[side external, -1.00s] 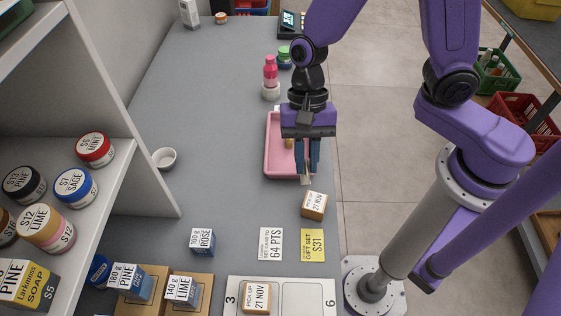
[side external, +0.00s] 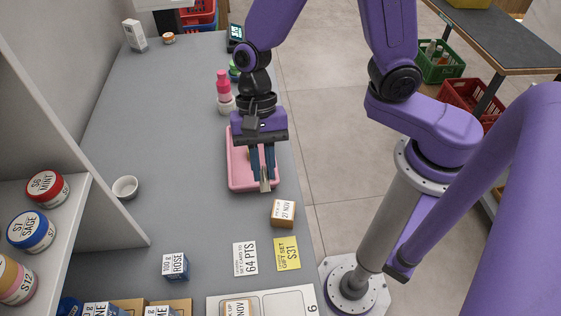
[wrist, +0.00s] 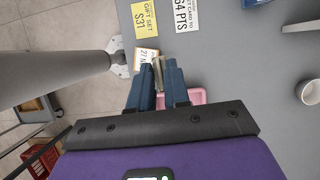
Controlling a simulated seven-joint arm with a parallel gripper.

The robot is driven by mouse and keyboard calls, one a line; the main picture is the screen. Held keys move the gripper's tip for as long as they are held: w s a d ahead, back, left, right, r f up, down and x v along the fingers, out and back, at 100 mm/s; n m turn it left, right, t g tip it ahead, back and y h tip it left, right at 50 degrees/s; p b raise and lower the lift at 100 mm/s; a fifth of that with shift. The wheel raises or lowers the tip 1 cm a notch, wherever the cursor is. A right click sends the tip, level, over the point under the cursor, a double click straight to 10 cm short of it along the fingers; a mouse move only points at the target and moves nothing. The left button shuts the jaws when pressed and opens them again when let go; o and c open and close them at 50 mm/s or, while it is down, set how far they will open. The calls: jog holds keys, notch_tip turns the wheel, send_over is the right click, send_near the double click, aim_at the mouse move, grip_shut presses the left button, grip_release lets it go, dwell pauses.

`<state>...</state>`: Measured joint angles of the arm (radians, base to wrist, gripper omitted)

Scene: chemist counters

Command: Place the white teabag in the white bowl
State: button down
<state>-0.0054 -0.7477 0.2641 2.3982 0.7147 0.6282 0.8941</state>
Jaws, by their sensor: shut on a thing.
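The white bowl (side external: 125,187) is small and round and stands upright on the grey counter, left of the pink tray; it also shows at the right edge of the wrist view (wrist: 309,93). My gripper (side external: 263,178) points down over the right front part of the pink tray (side external: 239,186). Its blue fingers are closed on a thin, pale, flat thing, which appears to be the white teabag (side external: 265,186). It shows between the fingertips in the wrist view (wrist: 160,74). The fingers hide most of it.
A pick-up box (side external: 283,213) stands in front of the tray, with a white card (side external: 245,259) and a yellow card (side external: 287,253) nearby. A pink bottle (side external: 223,85) stands behind the tray. Counter between tray and bowl is clear. A shelf panel (side external: 90,170) rises left of the bowl.

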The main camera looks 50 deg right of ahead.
jog(key=w+a+m+t+y, duration=0.1)
jog(key=w+a+m, duration=0.3)
jog(key=w+a, duration=0.95)
jog(key=m+t, duration=0.2)
jog(key=m, duration=0.3)
send_over(131, 190)
jog(key=f, duration=0.2)
jog(key=shift+w+f, duration=0.1)
jog(key=shift+f, duration=5)
jog(key=c, duration=1)
grip_release()
jog(key=shift+r, duration=3.5)
